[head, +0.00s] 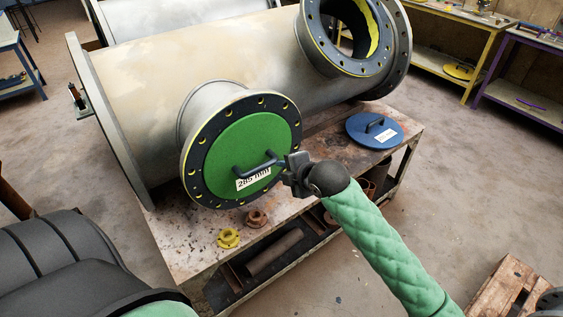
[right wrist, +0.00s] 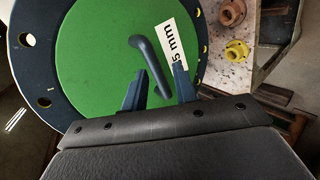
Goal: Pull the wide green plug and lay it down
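The wide green plug (head: 238,145) is a round disc set in the dark bolted flange of the pipe's short branch, facing me. It carries a dark bar handle (head: 256,163) and a white label (head: 253,178) reading "285 mm". My right gripper (head: 285,170) is at the right end of the handle. In the right wrist view, the gripper's two fingers (right wrist: 160,78) are apart, with the handle (right wrist: 150,65) between them and green showing at its sides. Whether either finger touches the handle I cannot tell. My left gripper is not in view.
A blue plug with a handle (head: 374,130) lies on the worktable (head: 325,150), right of the branch. A yellow fitting (head: 228,238) and a rusty fitting (head: 257,218) stand near the front edge. An open flange (head: 352,50) with yellow lining faces up behind. A pallet (head: 505,290) is at lower right.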

